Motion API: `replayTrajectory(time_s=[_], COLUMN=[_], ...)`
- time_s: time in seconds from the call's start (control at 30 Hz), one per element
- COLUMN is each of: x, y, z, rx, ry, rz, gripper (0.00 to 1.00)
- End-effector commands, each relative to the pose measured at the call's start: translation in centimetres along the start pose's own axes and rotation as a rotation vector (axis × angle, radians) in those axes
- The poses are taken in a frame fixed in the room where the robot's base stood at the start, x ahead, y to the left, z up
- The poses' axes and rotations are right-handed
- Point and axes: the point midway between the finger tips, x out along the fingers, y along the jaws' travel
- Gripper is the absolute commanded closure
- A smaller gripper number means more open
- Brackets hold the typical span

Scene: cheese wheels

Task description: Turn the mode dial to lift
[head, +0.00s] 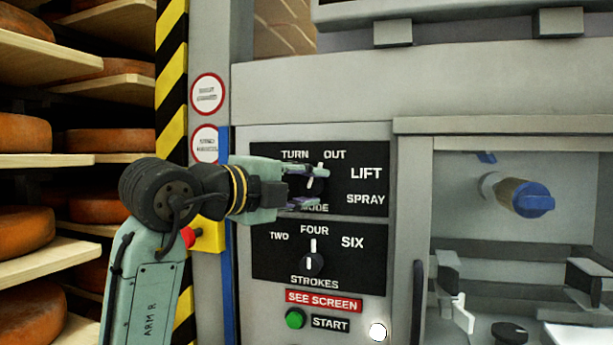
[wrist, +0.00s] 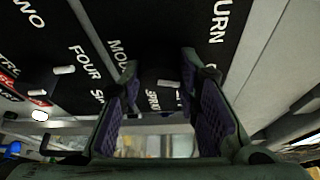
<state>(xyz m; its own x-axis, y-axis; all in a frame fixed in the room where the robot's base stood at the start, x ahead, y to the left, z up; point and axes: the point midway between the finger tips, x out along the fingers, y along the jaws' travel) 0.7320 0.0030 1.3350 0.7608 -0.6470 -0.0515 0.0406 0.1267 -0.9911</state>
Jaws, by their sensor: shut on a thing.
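The mode dial (head: 320,169) is on the upper black panel, ringed by the words TURN, OUT, LIFT and SPRAY. Its white pointer stands up and leans slightly right, toward OUT; the fingers hide part of the knob. LIFT (head: 366,173) is to the right of the dial. My gripper (head: 310,187) reaches in from the left, one finger above and one below the knob, shut on it. In the wrist view the dial's white pointer (wrist: 168,84) shows between the two purple-padded fingers (wrist: 160,72).
The strokes dial (head: 314,258) is just below, its pointer at FOUR. Under it are a green START button (head: 295,319) and a white round button (head: 377,332). A recessed machine bay with a blue-capped part (head: 532,200) is at right. Cheese shelves (head: 50,160) stand at left.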

Motion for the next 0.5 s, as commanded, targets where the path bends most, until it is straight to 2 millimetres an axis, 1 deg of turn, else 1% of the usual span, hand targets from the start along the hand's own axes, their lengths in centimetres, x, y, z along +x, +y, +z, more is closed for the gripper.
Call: replayTrajectory(time_s=[0.03,0.5], x=[-0.03,0.00], y=[-0.39,-0.35], z=[0.08,0.00], rx=[0.041,0.451], ry=[-0.002,-0.002], rz=[0.018,0.187], gripper=[0.98,0.98])
